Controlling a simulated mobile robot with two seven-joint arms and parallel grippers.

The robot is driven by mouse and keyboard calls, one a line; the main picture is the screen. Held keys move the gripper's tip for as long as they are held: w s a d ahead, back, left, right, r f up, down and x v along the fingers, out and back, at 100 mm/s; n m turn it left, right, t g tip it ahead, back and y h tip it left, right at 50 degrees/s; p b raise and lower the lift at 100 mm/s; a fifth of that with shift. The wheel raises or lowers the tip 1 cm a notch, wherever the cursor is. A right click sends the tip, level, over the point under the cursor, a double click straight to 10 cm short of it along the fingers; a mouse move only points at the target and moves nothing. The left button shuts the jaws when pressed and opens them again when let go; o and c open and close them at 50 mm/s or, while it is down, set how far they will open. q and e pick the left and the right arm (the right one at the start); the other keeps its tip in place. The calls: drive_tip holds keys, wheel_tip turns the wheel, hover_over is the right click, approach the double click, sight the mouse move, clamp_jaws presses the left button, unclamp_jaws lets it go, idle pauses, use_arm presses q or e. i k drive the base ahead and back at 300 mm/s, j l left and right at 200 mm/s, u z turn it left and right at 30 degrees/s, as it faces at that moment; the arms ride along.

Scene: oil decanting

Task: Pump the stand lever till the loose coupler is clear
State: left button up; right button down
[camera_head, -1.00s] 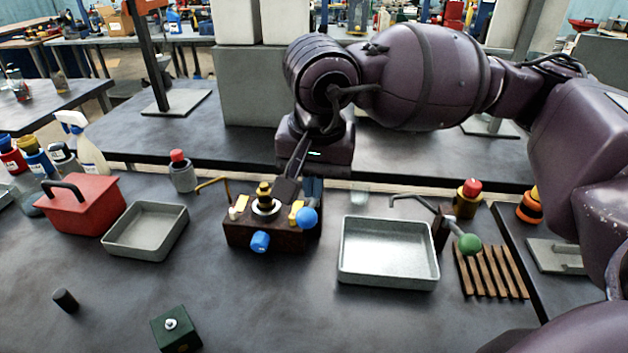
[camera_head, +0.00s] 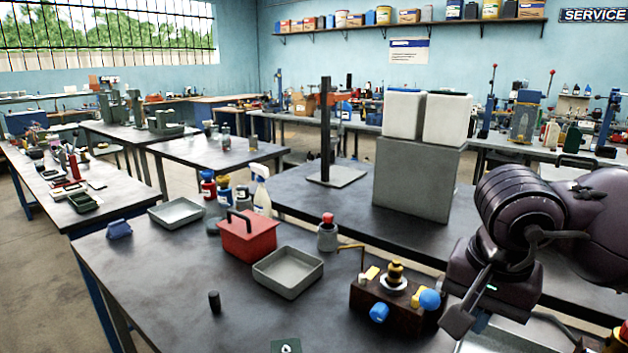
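A dark brown block stand (camera_head: 402,319) sits on the near bench, right of centre. On top it has a brass coupler-like fitting (camera_head: 395,272) in a white ring, yellow pieces and a blue ball (camera_head: 430,299). A blue knob (camera_head: 379,312) is on its front. A bent brass rod (camera_head: 351,247) shows behind its left end. I cannot tell which part is the lever or whether a coupler is loose. My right gripper (camera_head: 468,321) points down just right of the blue ball, apparently apart from it; its finger gap is unclear. My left gripper is out of view.
A grey tray (camera_head: 288,287), a red carrier (camera_head: 247,251) and a grey bottle with red cap (camera_head: 327,235) stand left of the block. A dark cylinder (camera_head: 214,301) stands nearer. A large grey box (camera_head: 416,186) is behind. The bench's front left is mostly clear.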

sight(429, 300)
drive_tip(key=k, duration=1.15)
